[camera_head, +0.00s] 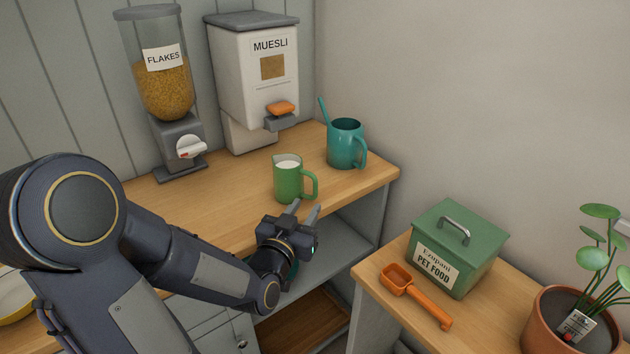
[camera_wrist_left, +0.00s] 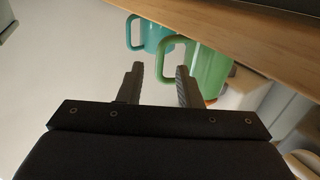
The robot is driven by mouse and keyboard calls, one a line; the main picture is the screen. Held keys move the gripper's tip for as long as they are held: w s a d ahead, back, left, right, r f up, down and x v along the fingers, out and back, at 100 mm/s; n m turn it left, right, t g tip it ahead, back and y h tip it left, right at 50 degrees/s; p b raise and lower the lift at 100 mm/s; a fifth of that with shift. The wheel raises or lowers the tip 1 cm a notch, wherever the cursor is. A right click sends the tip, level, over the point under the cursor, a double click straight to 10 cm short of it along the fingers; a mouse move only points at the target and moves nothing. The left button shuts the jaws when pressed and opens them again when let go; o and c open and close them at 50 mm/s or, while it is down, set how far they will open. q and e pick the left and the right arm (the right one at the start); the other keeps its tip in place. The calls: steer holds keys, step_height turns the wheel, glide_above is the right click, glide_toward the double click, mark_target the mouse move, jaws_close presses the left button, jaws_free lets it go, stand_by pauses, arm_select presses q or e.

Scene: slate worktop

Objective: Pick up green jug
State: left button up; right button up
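The green jug (camera_head: 288,180) stands upright on the wooden counter near its front edge, with something white inside and its handle to the right. My left gripper (camera_head: 305,210) is just in front of and below the jug, its two fingers apart with nothing between them. In the left wrist view the open fingers (camera_wrist_left: 158,85) point toward the jug (camera_wrist_left: 208,68), whose handle shows just beyond the fingertips. I see no contact with the jug. My right gripper is in neither view.
A teal watering can (camera_head: 345,145) stands behind the jug to the right; it also shows in the left wrist view (camera_wrist_left: 150,36). A flakes dispenser (camera_head: 165,90) and a muesli dispenser (camera_head: 262,80) stand behind. A green pet food box (camera_head: 458,250), orange scoop (camera_head: 415,295) and potted plant (camera_head: 570,320) are at right.

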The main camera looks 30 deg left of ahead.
mark_target(314, 191)
arm_select(q)
steer(key=w, duration=0.2)
steer(key=w+p, duration=0.1)
steer(key=w, duration=0.1)
steer(key=w+a+r, duration=0.1)
steer(key=w, duration=0.2)
steer(key=shift+a+p, duration=0.1)
steer(key=shift+p, duration=0.2)
steer(key=shift+c, duration=0.3)
jaws_close()
